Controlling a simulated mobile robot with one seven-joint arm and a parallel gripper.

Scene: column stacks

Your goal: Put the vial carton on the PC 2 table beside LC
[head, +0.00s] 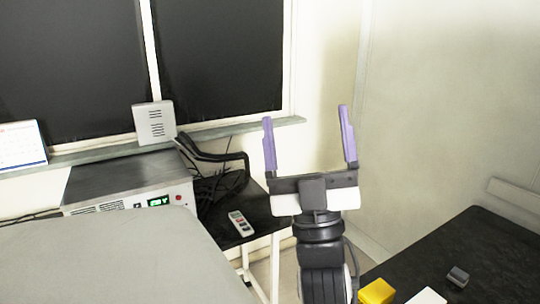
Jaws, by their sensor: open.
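My gripper (305,114) is raised in the middle of the head view, its two purple fingers wide apart with nothing between them. No carton can be told for certain as the vial carton. A yellow block-like item (377,291) and a white item (428,297) lie on the dark table (420,262) at the lower right, both partly cut off by the frame edge. No label for PC 2 or LC can be read.
A small grey object (458,277) lies on the dark table. An instrument with a green display (160,201) stands at the left behind a pale grey surface (110,262). A handheld remote-like device (240,222) lies on a small black table (258,215) beside dark cables.

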